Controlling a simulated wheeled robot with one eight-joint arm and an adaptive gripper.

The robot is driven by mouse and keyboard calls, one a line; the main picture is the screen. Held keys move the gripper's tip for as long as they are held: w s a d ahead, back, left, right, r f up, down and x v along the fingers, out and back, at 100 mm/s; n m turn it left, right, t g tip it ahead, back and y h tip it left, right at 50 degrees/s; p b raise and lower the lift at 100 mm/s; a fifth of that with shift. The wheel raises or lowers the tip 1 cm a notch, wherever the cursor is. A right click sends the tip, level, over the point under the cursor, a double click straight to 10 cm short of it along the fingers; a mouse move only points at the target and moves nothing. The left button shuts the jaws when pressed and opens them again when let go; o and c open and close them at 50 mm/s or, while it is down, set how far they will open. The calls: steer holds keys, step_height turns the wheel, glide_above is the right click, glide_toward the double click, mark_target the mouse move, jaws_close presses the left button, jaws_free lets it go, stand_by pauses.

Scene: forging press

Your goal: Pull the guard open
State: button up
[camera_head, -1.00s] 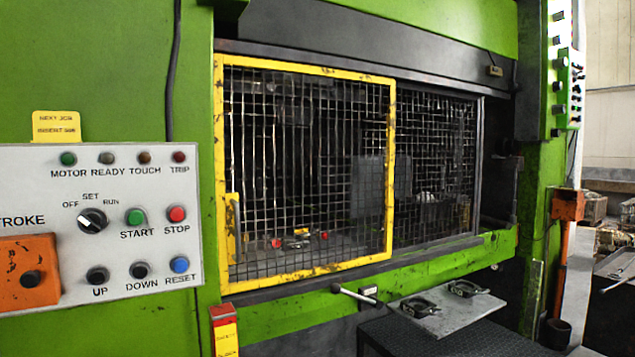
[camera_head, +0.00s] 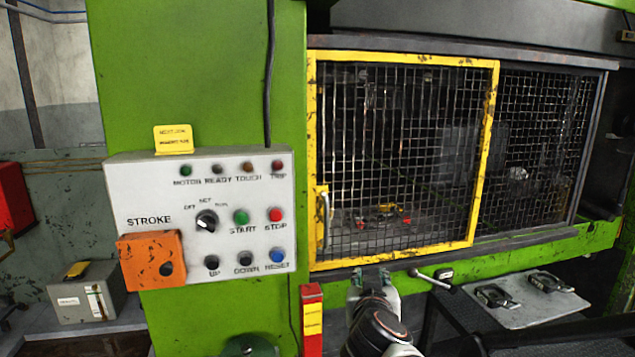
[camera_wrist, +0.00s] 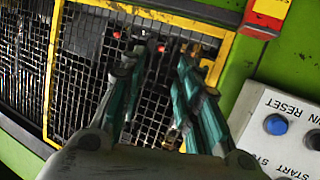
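The guard (camera_head: 490,140) is a yellow-framed wire mesh panel over the left part of the press opening, and its frame also shows in the wrist view (camera_wrist: 52,75). A pale upright handle (camera_head: 326,206) is on a yellow plate at the guard's left edge. My gripper (camera_head: 374,276) is low in front of the guard, below and right of the handle, apart from it. In the wrist view my gripper (camera_wrist: 157,55) has its two fingers spread with no object held between them. The mesh shows behind them. I cannot make out the handle clearly there.
A control panel (camera_head: 140,190) with buttons stands left of the guard. A red and yellow post (camera_head: 312,325) stands below the guard's left corner. A lever (camera_head: 428,278) sticks out below the guard. A plate (camera_head: 525,312) with clamps lies at right.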

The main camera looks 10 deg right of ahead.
mark_target(327, 210)
steer(key=w+a+r+n+t+y+p, duration=0.15)
steer(key=w+a+r+t+p, duration=0.25)
steer(key=w+a+r+p, duration=0.4)
steer(key=shift+y, duration=0.25)
steer(key=w+d, duration=0.1)
steer(key=w, duration=0.3)
steer(key=w+d, duration=0.1)
steer(key=w, duration=0.2)
steer(key=w+d+r+b, duration=0.1)
steer(key=w, duration=0.3)
steer(key=shift+w+d, duration=0.3)
steer(key=shift+d, duration=0.1)
steer(key=shift+c, duration=0.5)
jaws_close()
